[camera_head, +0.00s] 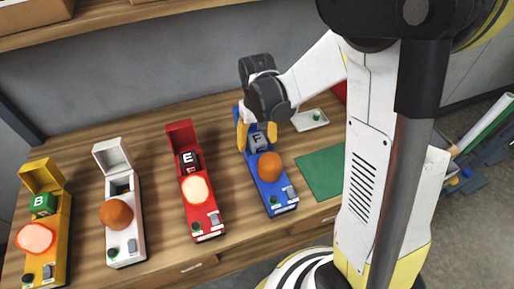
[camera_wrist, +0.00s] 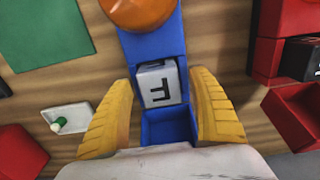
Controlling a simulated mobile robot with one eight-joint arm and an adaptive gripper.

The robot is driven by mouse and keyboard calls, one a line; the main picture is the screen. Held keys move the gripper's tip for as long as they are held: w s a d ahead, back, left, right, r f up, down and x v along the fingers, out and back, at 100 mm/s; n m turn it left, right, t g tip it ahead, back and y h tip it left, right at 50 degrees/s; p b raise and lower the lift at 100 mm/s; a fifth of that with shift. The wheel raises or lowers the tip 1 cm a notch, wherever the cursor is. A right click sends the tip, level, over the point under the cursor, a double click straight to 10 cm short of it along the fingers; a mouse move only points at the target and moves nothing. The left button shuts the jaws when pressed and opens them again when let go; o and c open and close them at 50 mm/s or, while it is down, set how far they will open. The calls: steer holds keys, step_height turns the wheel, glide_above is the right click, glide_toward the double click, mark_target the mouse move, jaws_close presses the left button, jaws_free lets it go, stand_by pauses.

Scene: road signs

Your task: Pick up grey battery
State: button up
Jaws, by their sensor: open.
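The grey battery (camera_head: 258,141), marked with a letter F, sits in the slot of the blue signal box (camera_head: 277,203). In the wrist view the grey battery (camera_wrist: 157,84) lies in the blue box (camera_wrist: 152,45), between and just ahead of my fingers. My gripper (camera_head: 257,135) is over the blue box, with its yellow fingers apart on either side of it. In the wrist view my gripper (camera_wrist: 163,112) is open and empty. The blue box's lid is mostly hidden behind the gripper in the head view.
A red box (camera_head: 195,205) with an E battery, a white box (camera_head: 122,220) and a yellow box (camera_head: 45,240) with a green B battery stand to the left. A green mat (camera_head: 322,173) and a small white switch plate (camera_head: 310,120) lie to the right.

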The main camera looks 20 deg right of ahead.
steer(key=c, duration=1.5)
steer(key=shift+r, duration=0.2)
step_height(320, 180, up, 4)
steer(key=shift+r+p, duration=0.2)
steer(key=shift+p, duration=0.8)
steer(key=s+d+r+p, duration=0.1)
steer(key=s+d+r, duration=0.1)
steer(key=d, duration=0.1)
steer(key=s+d+r, duration=0.2)
steer(key=d, duration=0.1)
steer(key=s+d+r+p, duration=0.1)
steer(key=s+d+r, duration=0.1)
steer(key=d, duration=0.2)
steer(key=shift+r+p, duration=0.2)
steer(key=shift+p, duration=0.15)
